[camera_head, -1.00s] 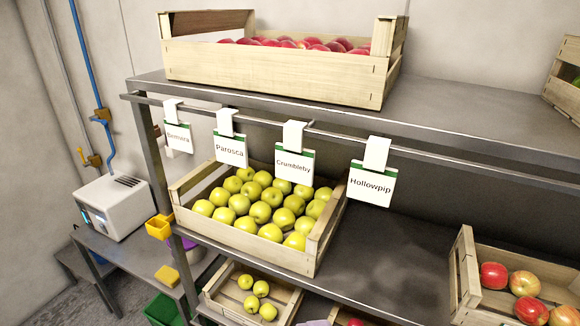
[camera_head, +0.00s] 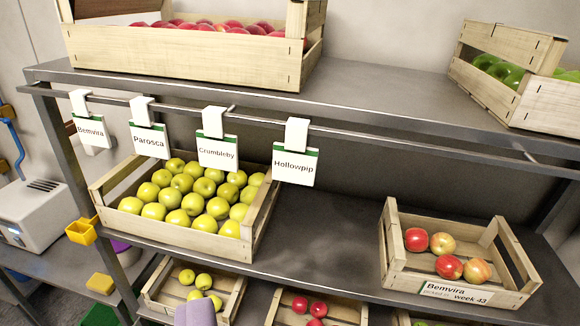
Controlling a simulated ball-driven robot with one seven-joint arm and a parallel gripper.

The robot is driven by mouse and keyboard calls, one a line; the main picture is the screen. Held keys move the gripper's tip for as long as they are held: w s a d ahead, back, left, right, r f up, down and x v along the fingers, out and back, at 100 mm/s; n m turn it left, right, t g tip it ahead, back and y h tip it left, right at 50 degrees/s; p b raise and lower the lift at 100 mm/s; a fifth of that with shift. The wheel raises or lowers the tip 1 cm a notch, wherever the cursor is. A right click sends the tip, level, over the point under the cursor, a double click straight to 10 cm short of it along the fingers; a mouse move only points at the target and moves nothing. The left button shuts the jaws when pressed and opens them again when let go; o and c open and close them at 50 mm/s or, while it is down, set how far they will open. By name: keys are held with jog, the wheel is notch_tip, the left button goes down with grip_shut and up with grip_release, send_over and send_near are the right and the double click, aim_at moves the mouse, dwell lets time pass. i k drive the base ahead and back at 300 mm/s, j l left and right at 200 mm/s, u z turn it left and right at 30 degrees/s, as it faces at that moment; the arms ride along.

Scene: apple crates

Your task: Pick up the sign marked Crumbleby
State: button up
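The Crumbleby sign (camera_head: 217,152) is a white card with a green top edge. It hangs by a white clip (camera_head: 213,121) from the metal rail (camera_head: 350,132) along the front of the upper shelf. It is third from the left, between the Parosca sign (camera_head: 150,140) and the Hollowpip sign (camera_head: 294,166). The Bemvira sign (camera_head: 90,132) hangs farthest left. A crate of yellow-green apples (camera_head: 185,240) stands behind and below the Crumbleby sign.
A crate of red apples (camera_head: 180,58) and a crate of green apples (camera_head: 545,108) stand on the upper shelf. A crate labelled Bemvira (camera_head: 400,280) is on the middle shelf at right. A lilac-grey rounded object (camera_head: 195,314) shows at the bottom edge. The middle shelf's centre (camera_head: 325,235) is bare.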

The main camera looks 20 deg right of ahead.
aim_at(219, 150)
jog(key=i+j+z, duration=0.15)
jog(key=i+j, duration=0.15)
jog(key=i+j+z, duration=0.15)
jog(key=i+j, duration=0.2)
jog(key=i, duration=0.2)
jog(key=i+j+z, duration=0.15)
jog(key=i+j, duration=0.25)
jog(key=i, duration=0.1)
